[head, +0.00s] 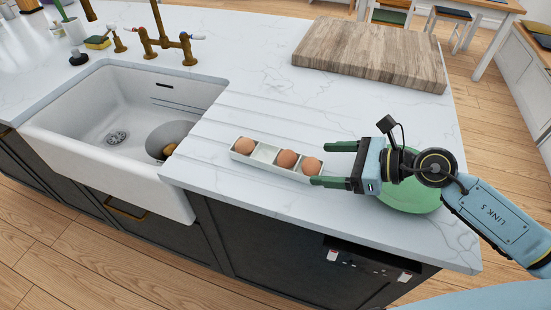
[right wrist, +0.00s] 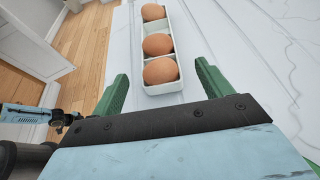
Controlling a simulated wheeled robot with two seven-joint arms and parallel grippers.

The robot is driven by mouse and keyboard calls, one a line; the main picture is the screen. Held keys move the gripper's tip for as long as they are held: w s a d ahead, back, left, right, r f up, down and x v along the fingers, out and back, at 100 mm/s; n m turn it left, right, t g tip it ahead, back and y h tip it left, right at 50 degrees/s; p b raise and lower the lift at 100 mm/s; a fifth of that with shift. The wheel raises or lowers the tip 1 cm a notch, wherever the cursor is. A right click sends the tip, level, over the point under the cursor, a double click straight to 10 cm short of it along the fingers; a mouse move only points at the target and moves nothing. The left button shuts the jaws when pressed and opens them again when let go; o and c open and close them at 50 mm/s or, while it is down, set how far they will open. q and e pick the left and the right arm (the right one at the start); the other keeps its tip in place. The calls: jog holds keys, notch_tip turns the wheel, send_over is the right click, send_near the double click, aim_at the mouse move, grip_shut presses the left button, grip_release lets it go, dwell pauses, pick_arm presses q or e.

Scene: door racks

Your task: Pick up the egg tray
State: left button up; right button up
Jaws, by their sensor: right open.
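The white egg tray (head: 264,153) lies on the marble counter right of the sink. It holds three brown eggs, with an empty slot between the left egg (head: 245,146) and the middle egg (head: 287,158). My right gripper (head: 321,164) is open and empty, its green fingers pointing left at the tray's right end. My left gripper is not in view.
A green round dish (head: 415,197) sits under my right wrist, partly hidden. A wooden board (head: 370,52) lies at the back of the counter. The white sink (head: 110,105) with a grey bowl (head: 172,134) is at left. The counter's front edge is close to the tray.

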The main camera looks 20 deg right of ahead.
aim_at(298, 170)
jog(key=x, duration=0.7)
jog(key=shift+w+a+f, duration=0.1)
jog(key=shift+a+f, duration=0.1)
jog(key=shift+f, duration=0.1)
jog(key=c, duration=1.1)
